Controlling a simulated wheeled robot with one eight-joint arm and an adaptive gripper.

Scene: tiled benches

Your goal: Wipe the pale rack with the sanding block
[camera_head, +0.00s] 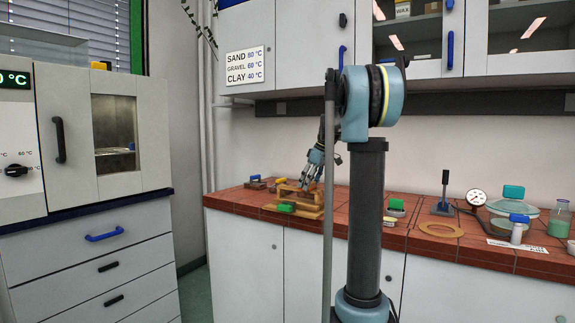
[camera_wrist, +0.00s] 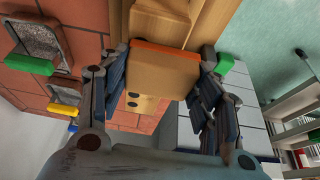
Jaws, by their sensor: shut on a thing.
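The sanding block (camera_wrist: 165,72), a tan block with an orange edge, is between the fingers of my gripper (camera_wrist: 160,80) in the wrist view. My gripper is shut on it. The pale wooden rack (camera_wrist: 210,22) lies just beyond the block at the top of that view; the block overlaps it in the picture, and I cannot tell if they touch. In the head view the rack (camera_head: 312,208) sits near the front edge of the tiled bench, with my gripper (camera_head: 307,186) just above it. The block is hard to make out there.
A green-handled item (camera_head: 286,208) is at the rack's front. Left of the rack are small dark trays (camera_head: 256,184), one green-handled in the wrist view (camera_wrist: 30,65).

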